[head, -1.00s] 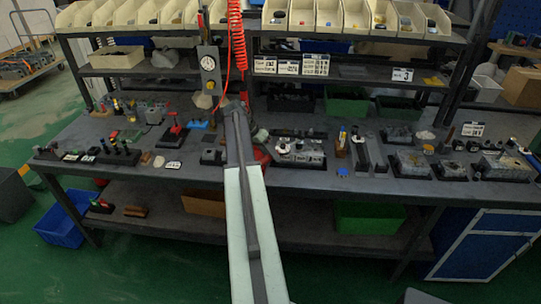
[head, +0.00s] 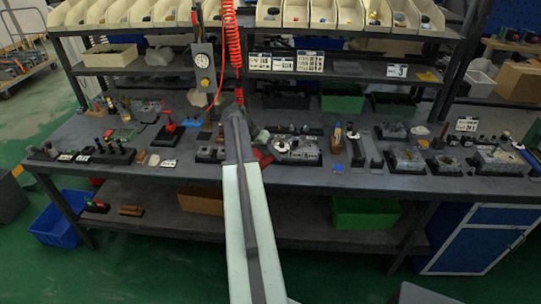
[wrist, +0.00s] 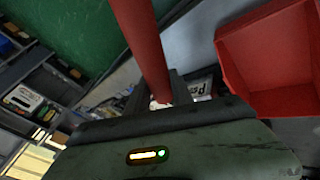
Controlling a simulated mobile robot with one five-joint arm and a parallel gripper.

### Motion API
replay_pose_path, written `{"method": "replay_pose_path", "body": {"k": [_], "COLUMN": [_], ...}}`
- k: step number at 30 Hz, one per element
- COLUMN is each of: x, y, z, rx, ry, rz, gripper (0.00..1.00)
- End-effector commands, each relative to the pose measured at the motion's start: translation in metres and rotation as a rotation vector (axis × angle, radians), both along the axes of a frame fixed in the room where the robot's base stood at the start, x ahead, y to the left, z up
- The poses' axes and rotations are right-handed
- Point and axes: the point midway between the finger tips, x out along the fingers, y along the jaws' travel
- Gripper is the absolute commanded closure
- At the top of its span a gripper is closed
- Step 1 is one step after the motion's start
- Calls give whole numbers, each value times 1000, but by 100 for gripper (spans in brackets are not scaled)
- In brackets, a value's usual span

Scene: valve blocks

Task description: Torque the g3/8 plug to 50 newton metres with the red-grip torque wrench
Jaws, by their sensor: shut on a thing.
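In the wrist view a red cylindrical bar, which looks like the red grip of the torque wrench (wrist: 143,45), rises from between the dark jaws of my gripper (wrist: 160,98). My gripper is shut on it. In the head view the end of my arm is over the middle of the bench, and jaws and wrench cannot be made out there. A grey valve block (head: 297,148) sits on the bench just right of my arm. The g3/8 plug is too small or hidden to pick out.
A red open bin (wrist: 270,60) is close on the right in the wrist view. A red coiled hose (head: 234,40) hangs just behind my arm. More blocks (head: 498,160) stand along the right of the bench (head: 230,178), and small tools crowd its left.

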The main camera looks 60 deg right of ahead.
Motion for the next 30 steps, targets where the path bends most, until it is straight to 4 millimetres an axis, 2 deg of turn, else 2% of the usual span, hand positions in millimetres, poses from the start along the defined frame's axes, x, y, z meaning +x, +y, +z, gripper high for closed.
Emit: {"method": "replay_pose_path", "body": {"k": [8,21,30], "x": [-13,-15,-30], "y": [3,3,4], "z": [0,0,0], "rx": [-1,-1,-1], "ry": [1,1,2], "rz": [73,93,174], "gripper": [100,100,100]}}
